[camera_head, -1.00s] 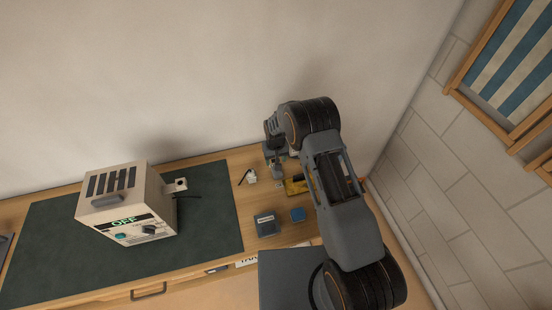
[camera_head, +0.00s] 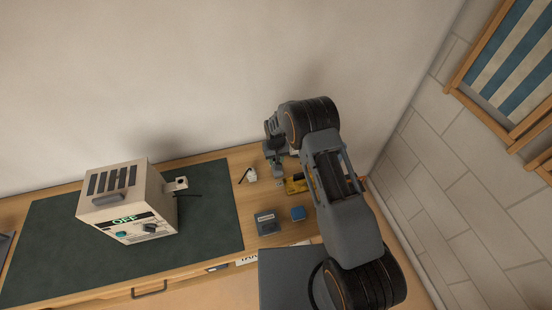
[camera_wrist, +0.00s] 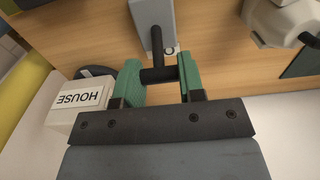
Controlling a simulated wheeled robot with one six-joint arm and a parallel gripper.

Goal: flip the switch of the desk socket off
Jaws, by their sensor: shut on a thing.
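In the wrist view a grey box (camera_wrist: 152,12) carries a black lever (camera_wrist: 157,42) with a black crossbar at its end. A small O mark is printed beside the lever, which lies over that end of the box. I take this to be the desk socket and its switch. My gripper (camera_wrist: 158,76) has green fingers, one at each end of the crossbar, and is shut on it. In the head view my gripper (camera_head: 277,168) is low over the right part of the desk, and my arm hides much of the socket.
A white box labelled HOUSE (camera_wrist: 78,98) stands close by my gripper. A pale plug-like thing (camera_head: 250,175) lies left of it. A yellow tool (camera_head: 295,186), a dark box (camera_head: 267,223) and a blue block (camera_head: 298,213) are nearby. A beige OFF unit (camera_head: 130,205) stands on the mat.

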